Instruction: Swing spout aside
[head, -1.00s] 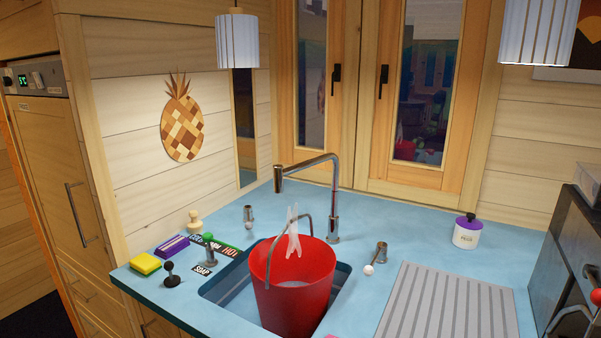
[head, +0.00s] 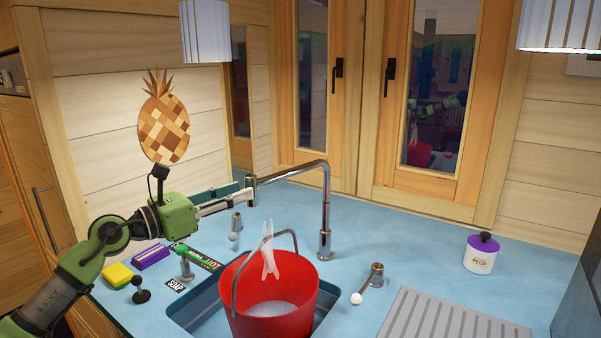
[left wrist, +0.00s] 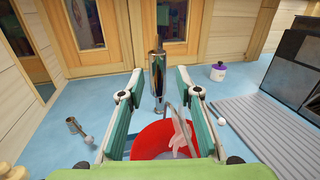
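The chrome tap's spout (head: 292,172) runs left from the upright tap post (head: 325,215) and ends in a short downturned nozzle (head: 251,183). The nozzle hangs left of and above the red bucket (head: 262,325) in the sink. My left gripper (head: 240,193) is open, its fingertips at the nozzle. In the left wrist view the nozzle (left wrist: 157,80) shows between the two spread fingers, with a gap on each side; whether it is fully between the tips is hard to tell. The bucket (left wrist: 148,150) shows below. My right gripper is not in view.
The bucket's raised handle (head: 236,275) and a whitish glove-like thing (head: 269,255) stand up below the spout. Two small taps (head: 236,225) (head: 373,276) flank the post. A soap pump (head: 186,262), sponge (head: 118,275) and pegs jar (head: 481,253) stand on the blue counter.

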